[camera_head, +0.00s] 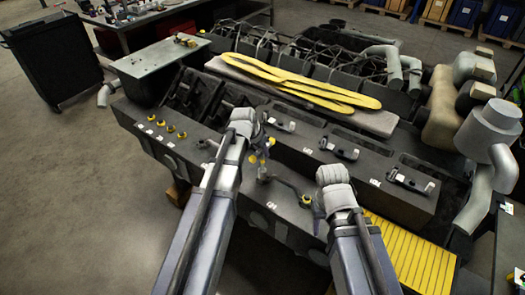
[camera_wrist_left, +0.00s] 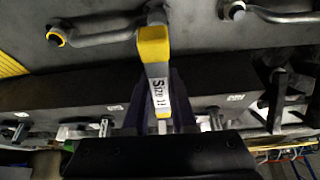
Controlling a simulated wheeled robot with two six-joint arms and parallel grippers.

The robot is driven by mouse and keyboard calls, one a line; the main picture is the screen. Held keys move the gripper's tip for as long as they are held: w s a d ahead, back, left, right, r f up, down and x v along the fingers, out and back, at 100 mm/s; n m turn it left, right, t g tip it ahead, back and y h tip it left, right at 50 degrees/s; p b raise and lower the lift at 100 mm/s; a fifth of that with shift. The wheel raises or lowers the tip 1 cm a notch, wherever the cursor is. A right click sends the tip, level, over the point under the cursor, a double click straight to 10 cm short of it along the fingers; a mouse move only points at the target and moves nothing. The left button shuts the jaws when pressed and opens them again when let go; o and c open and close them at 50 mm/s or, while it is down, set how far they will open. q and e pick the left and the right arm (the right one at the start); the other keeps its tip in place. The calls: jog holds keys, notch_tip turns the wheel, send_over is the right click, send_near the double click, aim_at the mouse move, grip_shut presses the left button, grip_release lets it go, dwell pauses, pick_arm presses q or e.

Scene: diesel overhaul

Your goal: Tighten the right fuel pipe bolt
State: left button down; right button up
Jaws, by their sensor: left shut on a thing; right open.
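My left gripper (camera_head: 256,158) is shut on a tool (camera_wrist_left: 156,78) with a yellow head and a grey label reading "Size 1", the last character unclear. In the left wrist view the tool's yellow end lies over the near end of a bent fuel pipe (camera_wrist_left: 100,36); I cannot tell whether it touches a bolt there. The pipe's other end has a yellow-ringed bolt (camera_wrist_left: 57,37). In the head view this pipe (camera_head: 285,184) runs along the engine block, with the ringed bolt (camera_head: 305,201) at its right. My right gripper (camera_head: 319,208) is open beside that bolt, its fingers mostly hidden by its wrist.
Another pipe (camera_wrist_left: 280,15) lies at the right of the left wrist view. Several yellow-topped parts (camera_head: 160,125) stand on the block's left end. A yellow grating (camera_head: 420,258) is at right. Floor is open at left.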

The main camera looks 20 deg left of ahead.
pick_arm(q)
jog(key=m, duration=0.2)
jog(key=m+g+h, duration=0.1)
jog(key=m, duration=0.2)
jog(key=shift+w+h, duration=0.15)
jog(key=shift+h, duration=0.15)
jog(key=m+g, duration=0.1)
jog(key=m, duration=0.1)
jog(key=m+g+h, duration=0.1)
jog(key=m, duration=0.2)
jog(key=m+g, duration=0.1)
jog(key=m, duration=0.2)
jog(key=m+g, duration=0.1)
jog(key=m, duration=0.2)
jog(key=shift+f+m+g, duration=0.1)
jog(key=shift+m+g, duration=0.2)
jog(key=m, duration=0.2)
jog(key=m+g, duration=0.1)
jog(key=m, duration=0.1)
jog(key=shift+s+y, duration=0.2)
jog(key=shift+y, duration=0.1)
